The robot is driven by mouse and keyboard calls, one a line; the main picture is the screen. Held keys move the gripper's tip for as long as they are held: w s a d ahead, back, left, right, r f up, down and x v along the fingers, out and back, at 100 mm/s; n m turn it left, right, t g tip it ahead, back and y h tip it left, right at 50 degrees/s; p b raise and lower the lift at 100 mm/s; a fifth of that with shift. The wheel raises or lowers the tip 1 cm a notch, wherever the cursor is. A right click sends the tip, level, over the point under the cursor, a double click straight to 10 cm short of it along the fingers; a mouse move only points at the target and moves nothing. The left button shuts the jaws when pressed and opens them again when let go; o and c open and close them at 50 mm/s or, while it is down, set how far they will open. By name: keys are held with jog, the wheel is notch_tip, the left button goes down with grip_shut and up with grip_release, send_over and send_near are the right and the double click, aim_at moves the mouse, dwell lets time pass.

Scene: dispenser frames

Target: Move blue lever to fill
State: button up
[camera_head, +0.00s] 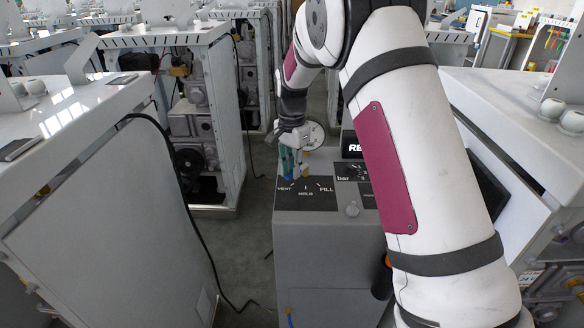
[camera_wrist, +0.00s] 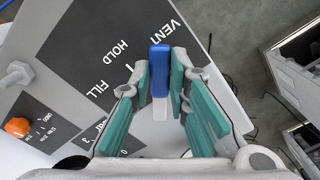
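The blue lever (camera_wrist: 160,72) stands up between my gripper's green finger pads in the wrist view, with a pale lower part below it. It is on the VENT side of the dark label plate (camera_wrist: 92,48), away from FILL. My gripper (camera_wrist: 161,82) has a finger close against each side of the lever, with hardly any gap at the tips. In the head view my gripper is over the VENT side of the same plate (camera_head: 318,200), and the blue lever (camera_head: 287,163) shows beside the green pads. The lever's base is partly hidden.
The plate lies on a grey dispenser cabinet (camera_head: 320,245). White cabinets (camera_head: 105,215) flank the unit. A strip of floor (camera_head: 240,260) is open to its left.

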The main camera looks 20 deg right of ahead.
grip_shut()
jog(key=n, duration=0.1)
jog(key=s+d+n, duration=0.1)
jog(key=n, duration=0.2)
jog(key=shift+s+d, duration=0.25)
jog(key=shift+s, duration=0.05)
jog(key=d+n, duration=0.1)
jog(key=n, duration=0.1)
jog(key=s+n, duration=0.1)
jog(key=shift+d+n+p, duration=0.3)
jog(key=shift+d+n, duration=0.05)
jog(key=shift+n, duration=0.05)
jog(key=d+n, duration=0.2)
jog(key=n, duration=0.1)
jog(key=shift+s+n, duration=0.15)
jog(key=shift+n, duration=0.15)
jog(key=shift+w+d+n, duration=0.15)
jog(key=shift+d+n, duration=0.4)
jog(key=shift+n, duration=0.6)
jog(key=shift+w+d+n, duration=0.1)
jog(key=shift+d+n, duration=0.45)
jog(key=shift+n, duration=0.6)
jog(key=o, duration=0.8)
grip_release()
